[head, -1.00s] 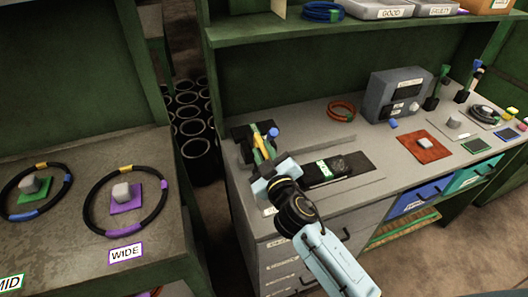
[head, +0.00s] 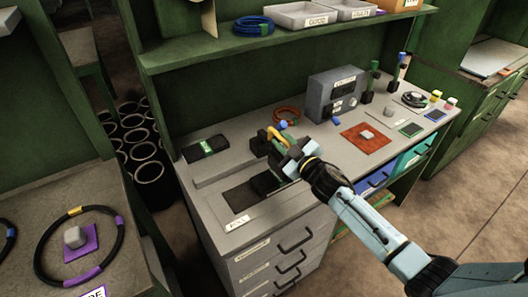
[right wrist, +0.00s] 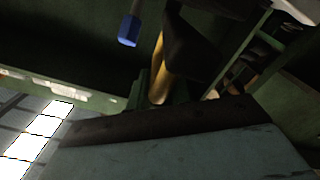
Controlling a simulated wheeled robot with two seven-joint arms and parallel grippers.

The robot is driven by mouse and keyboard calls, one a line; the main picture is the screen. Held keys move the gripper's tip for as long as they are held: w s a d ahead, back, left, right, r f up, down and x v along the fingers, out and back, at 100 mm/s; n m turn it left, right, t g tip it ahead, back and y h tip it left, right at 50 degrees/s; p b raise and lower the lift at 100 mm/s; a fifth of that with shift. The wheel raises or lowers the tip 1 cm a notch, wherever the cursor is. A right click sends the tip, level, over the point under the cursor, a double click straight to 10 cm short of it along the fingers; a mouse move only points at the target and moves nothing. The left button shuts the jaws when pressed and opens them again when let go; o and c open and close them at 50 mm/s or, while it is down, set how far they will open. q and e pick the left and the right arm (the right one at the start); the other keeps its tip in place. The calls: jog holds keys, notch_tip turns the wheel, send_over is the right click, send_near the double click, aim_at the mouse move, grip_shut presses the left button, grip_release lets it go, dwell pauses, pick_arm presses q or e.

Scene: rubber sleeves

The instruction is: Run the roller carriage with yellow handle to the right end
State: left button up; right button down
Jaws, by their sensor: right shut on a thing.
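The roller carriage (head: 262,144) is a dark block with a yellow handle (head: 277,137), toward the right part of its grey bed on the bench in the head view. My right gripper (head: 286,146) is at the handle and shut on it, hiding part of the carriage. The yellow handle also shows in the right wrist view (right wrist: 157,75), dimly lit, beside a blue-tipped part (right wrist: 129,30). My left gripper is not in view.
An orange ring (head: 288,115) and a grey box (head: 333,94) stand behind the carriage. A red-brown mat (head: 366,138) lies farther right. A label reading ROLL (head: 237,221) is at the bench's front edge. A shelf (head: 290,40) overhangs the back.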

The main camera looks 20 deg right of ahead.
jog(key=w+d+b, duration=0.2)
jog(key=w+d, duration=0.1)
jog(key=d, duration=1.2)
jog(key=shift+r, duration=0.4)
jog(key=shift+d, duration=0.2)
jog(key=c, duration=1.7)
grip_release()
jog(key=o, duration=0.3)
jog(key=shift+d+f, duration=0.15)
jog(key=shift+f, duration=0.25)
